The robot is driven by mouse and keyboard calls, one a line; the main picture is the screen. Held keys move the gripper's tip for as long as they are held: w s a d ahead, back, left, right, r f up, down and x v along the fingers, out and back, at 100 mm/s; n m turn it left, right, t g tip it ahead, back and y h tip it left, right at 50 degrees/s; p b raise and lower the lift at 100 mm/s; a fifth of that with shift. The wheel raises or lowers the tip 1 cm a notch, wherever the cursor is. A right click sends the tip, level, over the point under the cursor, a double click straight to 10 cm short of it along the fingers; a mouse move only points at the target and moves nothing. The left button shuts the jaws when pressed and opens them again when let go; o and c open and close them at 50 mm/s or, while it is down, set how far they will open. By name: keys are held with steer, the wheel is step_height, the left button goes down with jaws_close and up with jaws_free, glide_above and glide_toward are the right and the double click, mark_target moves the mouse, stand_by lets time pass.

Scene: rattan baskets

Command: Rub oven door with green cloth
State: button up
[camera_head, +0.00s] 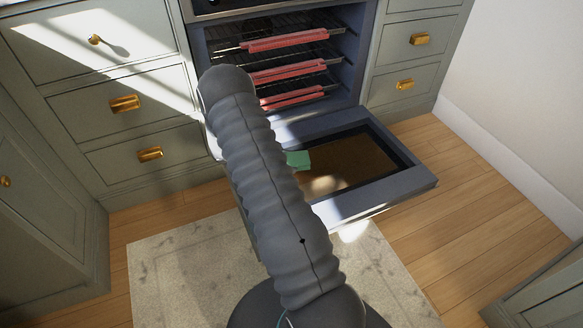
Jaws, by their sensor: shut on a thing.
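The oven door (408,184) is folded down open, its inner side facing up, with a dark frame around a brownish glass panel. The green cloth (299,160) shows as a small patch over the left part of the door, just right of my grey ribbed arm. I cannot tell whether the cloth touches the glass. The rest of the cloth and the door's left part are hidden behind my arm. My gripper is also hidden behind the arm, so its hold on the cloth does not show.
The open oven (350,45) has racks with red front guards (288,71). Grey-green drawers with brass handles (125,103) flank it. A pale rug (180,270) lies on the wooden floor. A white wall (520,100) stands at right. Floor right of the door is clear.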

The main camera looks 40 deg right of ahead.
mark_target(301, 179)
steer(key=shift+s+f+m+g+y, duration=0.4)
steer(key=shift+s+f+m+g, duration=0.4)
steer(key=shift+s+f+g, duration=0.25)
steer(key=shift+w+f+b, duration=0.15)
steer(key=shift+f+b, duration=1.8)
steer(key=shift+f, duration=1.95)
steer(key=shift+s+d, duration=0.25)
steer(key=shift+d, duration=0.75)
steer(key=shift+s+d, duration=0.2)
steer(key=shift+d, duration=0.75)
steer(key=shift+a+r+t+p, duration=0.15)
steer(key=shift+t+p, duration=0.1)
steer(key=shift+p, duration=0.15)
steer(key=shift+w+a+f, duration=0.1)
steer(key=shift+a+f, duration=0.1)
steer(key=shift+a, duration=0.3)
steer(key=shift+w+a+r, duration=0.1)
steer(key=shift+w+a, duration=0.1)
steer(key=shift+a, duration=0.5)
steer(key=shift+w+a+r, duration=0.1)
steer(key=shift+w+a, duration=0.05)
steer(key=shift+a, duration=0.55)
steer(key=shift+r+p, duration=1.7)
steer(key=shift+r, duration=2.15)
